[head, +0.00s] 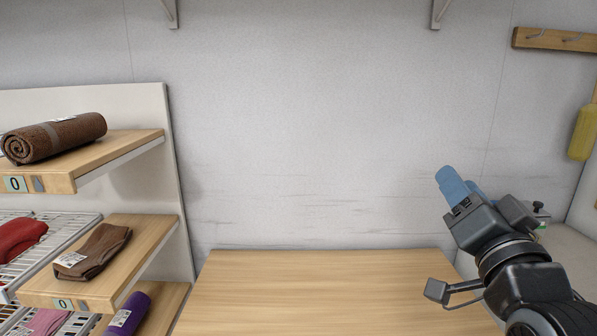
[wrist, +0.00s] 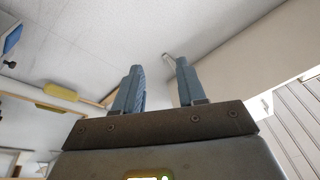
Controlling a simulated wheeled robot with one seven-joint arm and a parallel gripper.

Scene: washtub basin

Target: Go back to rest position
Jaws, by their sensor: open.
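My gripper (head: 452,182) is raised at the right of the head view, with its blue fingers pointing up and to the left. In the wrist view the two blue fingers of my gripper (wrist: 158,88) stand apart with nothing between them. It is open and empty. The gripper is above and to the right of the wooden table (head: 330,290), and touches nothing that I can see.
A shelf unit at left holds a rolled brown towel (head: 54,137), a folded brown cloth (head: 93,252), a red cloth (head: 20,238) and a purple roll (head: 129,314). A hook rail (head: 555,40) and a yellow object (head: 582,132) hang at right. The visible tabletop is bare.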

